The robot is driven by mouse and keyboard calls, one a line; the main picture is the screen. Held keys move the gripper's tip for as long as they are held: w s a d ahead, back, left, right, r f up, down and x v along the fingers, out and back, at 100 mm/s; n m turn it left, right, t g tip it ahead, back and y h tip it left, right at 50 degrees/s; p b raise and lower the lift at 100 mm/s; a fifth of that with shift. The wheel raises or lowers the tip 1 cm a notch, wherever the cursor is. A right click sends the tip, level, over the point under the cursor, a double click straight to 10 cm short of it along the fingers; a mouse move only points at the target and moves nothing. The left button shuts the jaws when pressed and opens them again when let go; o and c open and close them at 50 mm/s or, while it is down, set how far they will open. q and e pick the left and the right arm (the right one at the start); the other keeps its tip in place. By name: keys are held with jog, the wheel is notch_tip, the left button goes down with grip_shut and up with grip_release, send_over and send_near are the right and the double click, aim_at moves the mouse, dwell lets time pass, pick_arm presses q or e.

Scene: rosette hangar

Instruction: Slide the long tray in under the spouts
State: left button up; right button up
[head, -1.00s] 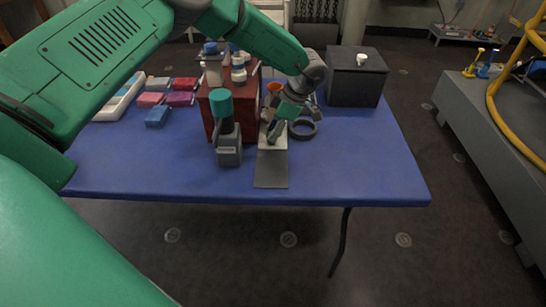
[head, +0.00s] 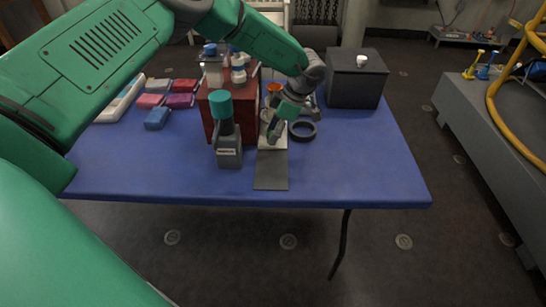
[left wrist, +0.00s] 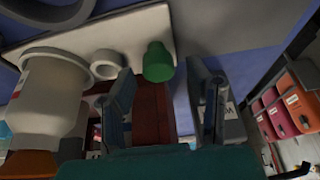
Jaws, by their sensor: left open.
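The long tray looks to be the pale slab (head: 270,143) beside the red block, partly hidden by my left gripper. In the left wrist view this pale slab (left wrist: 140,35) carries a green knob (left wrist: 158,62), a small white ring (left wrist: 105,64) and a large white vessel (left wrist: 48,95). My left gripper (head: 272,138) is open over the slab. In the left wrist view its fingers (left wrist: 163,100) are apart, with the green knob ahead of the gap and nothing held. I cannot make out the spouts clearly. My right gripper is not in view.
A dark grey strip (head: 271,170) runs from the slab to the table's front. A grey, teal-topped device (head: 229,156) stands close on its left, by the red block (head: 207,118). A black ring (head: 303,130) and black box (head: 357,80) are right. The front right table is clear.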

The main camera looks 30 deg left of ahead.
pick_arm(q)
jog(key=shift+r+p, duration=3)
jog(key=shift+r, duration=0.6)
jog(key=shift+f, duration=0.1)
